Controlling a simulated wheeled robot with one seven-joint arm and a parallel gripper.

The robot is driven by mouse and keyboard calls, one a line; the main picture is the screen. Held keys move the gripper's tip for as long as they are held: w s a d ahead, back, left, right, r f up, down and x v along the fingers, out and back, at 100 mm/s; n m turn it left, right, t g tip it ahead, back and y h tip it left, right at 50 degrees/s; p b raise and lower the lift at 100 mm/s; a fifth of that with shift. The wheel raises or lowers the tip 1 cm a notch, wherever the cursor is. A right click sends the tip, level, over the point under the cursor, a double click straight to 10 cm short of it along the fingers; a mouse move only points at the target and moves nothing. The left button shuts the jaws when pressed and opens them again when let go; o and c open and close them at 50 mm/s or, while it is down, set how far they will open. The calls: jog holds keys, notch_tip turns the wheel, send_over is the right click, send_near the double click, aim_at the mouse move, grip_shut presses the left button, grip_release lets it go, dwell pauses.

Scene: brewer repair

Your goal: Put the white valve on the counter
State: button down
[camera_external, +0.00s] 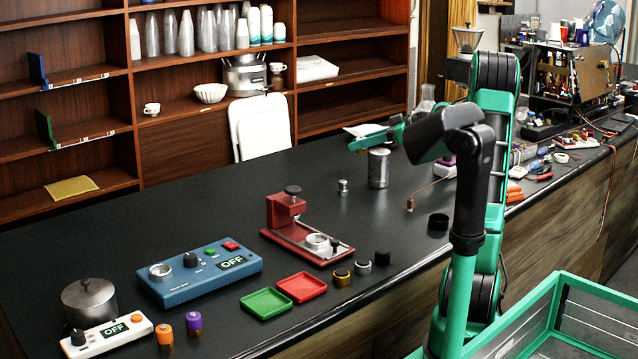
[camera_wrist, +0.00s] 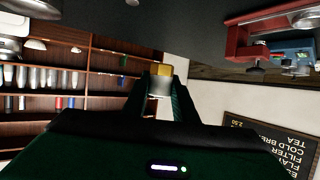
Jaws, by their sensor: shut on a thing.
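My gripper (camera_wrist: 161,82) is shut on the white valve (camera_wrist: 160,87), which shows between the two fingertips in the wrist view. The valve has a pale body and a yellow, brass-like end that points away from my palm. In the external view my gripper (camera_external: 362,142) is held above the dark counter (camera_external: 220,212), over its far side and close to a metal canister. The valve cannot be made out clearly there.
The metal canister (camera_external: 378,168) and a small metal weight (camera_external: 342,187) stand near my gripper. A red press (camera_external: 297,235), blue control box (camera_external: 200,273), green tray (camera_external: 266,303) and red tray (camera_external: 301,287) sit further left. Bare counter lies between them.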

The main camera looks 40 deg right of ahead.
jog(key=w+a+n+g+y, duration=0.2)
jog(key=w+a+n+y, duration=0.1)
jog(key=a, duration=2.1)
jog(key=s+a+n+g+y, duration=0.1)
jog(key=s+a, duration=0.2)
jog(key=a, duration=0.6)
jog(key=s+a+n+g+y, duration=0.1)
jog(key=s+a, duration=0.2)
jog(key=a, duration=0.6)
jog(key=s+a+n+g+y, duration=0.1)
jog(key=s+a+n+g, duration=0.5)
jog(key=s+a, duration=2.15)
send_over(224, 320)
notch_tip(224, 320, down, 13)
jog(key=shift+r, duration=0.2)
jog(key=shift+f, duration=1.95)
